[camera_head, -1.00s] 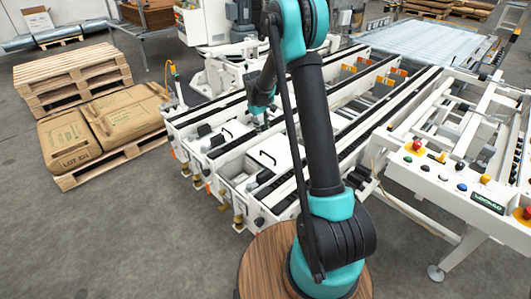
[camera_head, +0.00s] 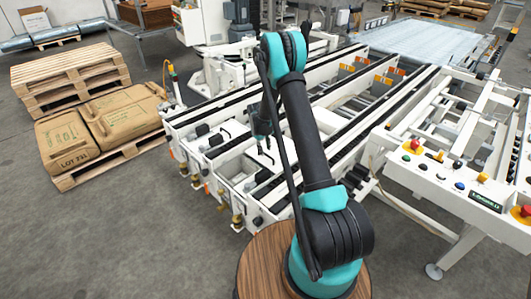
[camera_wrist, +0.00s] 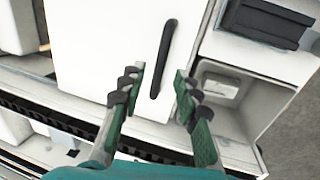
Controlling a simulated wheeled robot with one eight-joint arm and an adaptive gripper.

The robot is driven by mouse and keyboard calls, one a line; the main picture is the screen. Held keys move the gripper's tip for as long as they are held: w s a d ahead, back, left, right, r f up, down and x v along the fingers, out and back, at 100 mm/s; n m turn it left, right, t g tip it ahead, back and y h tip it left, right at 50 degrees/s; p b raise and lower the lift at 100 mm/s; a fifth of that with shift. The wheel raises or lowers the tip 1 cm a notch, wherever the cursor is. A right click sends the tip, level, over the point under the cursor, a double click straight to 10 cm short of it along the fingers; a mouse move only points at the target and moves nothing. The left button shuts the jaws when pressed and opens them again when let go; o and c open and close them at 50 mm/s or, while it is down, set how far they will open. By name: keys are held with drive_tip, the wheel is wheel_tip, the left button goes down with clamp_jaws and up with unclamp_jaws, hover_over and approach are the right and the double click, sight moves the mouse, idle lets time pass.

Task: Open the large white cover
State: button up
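The large white cover (camera_wrist: 100,40) is a flat, closed panel with a black bar handle (camera_wrist: 163,58). My gripper (camera_wrist: 159,74) is open in the wrist view, with one green, dark-tipped finger on each side of the handle's lower part. Its fingers appear apart from the handle; the height between them is hard to tell. In the head view my gripper (camera_head: 265,145) points down over the white machine's front part, and it and my arm hide much of the cover and handle there.
Long conveyor rails run behind the cover. A control panel (camera_head: 440,173) with coloured buttons stands on the right. Sacks (camera_head: 65,140) and stacked pallets (camera_head: 70,80) are at the left. In the wrist view a black part (camera_wrist: 265,22) and an open recess lie right of the cover.

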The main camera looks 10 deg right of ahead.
drive_tip(key=shift+w+d+f, duration=0.1)
drive_tip(key=shift+d+f, duration=0.1)
drive_tip(key=shift+f, duration=1)
drive_tip(key=shift+c, duration=0.2)
clamp_jaws()
